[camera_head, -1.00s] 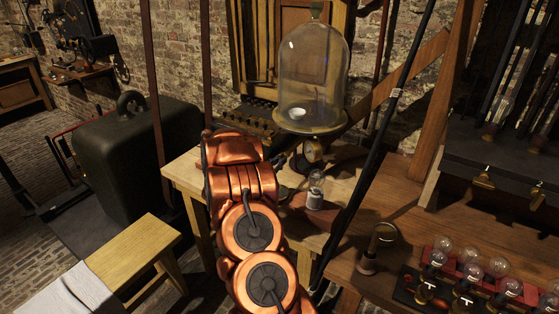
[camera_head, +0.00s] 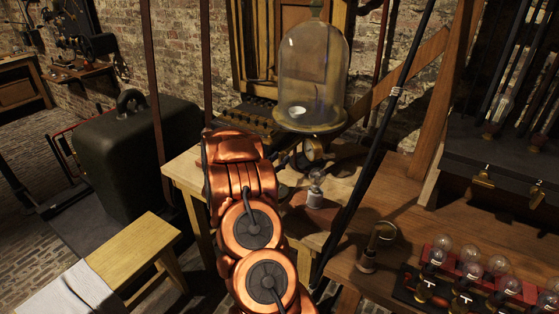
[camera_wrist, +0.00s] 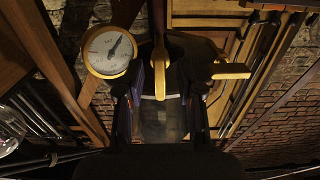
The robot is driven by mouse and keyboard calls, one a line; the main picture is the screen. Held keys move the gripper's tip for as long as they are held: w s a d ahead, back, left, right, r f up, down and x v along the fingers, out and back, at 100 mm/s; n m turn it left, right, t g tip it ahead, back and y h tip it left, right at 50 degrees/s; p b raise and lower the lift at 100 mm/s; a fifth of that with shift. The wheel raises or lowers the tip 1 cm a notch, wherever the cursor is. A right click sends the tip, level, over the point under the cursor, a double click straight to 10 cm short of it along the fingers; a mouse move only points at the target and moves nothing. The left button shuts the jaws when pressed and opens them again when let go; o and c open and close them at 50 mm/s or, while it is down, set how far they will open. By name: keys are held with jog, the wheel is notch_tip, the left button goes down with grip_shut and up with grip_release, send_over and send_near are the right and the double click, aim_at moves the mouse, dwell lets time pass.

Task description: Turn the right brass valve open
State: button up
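In the wrist view two brass valve handles show beside each other. The middle handle (camera_wrist: 160,72) hangs upright, its long lever pointing down. The right brass valve's handle (camera_wrist: 231,71) lies level, pointing right. My gripper (camera_wrist: 161,82) is open, its dark fingers on either side of the middle handle with visible gaps. The right handle is outside the right finger. A round white gauge with a brass rim (camera_wrist: 108,51) is at the left.
The bell jar stands on a round plate above a pale wooden table (camera_head: 185,172). A small glass vessel (camera_head: 316,190) is just right of my arm. A dark slanting pole (camera_head: 375,150) crosses in front. Bulbs on a red rack (camera_head: 480,265) are at lower right.

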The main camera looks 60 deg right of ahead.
jog(key=shift+a, duration=0.15)
jog(key=a, duration=1.1)
jog(key=shift+s+a, duration=0.25)
jog(key=shift+a, duration=0.1)
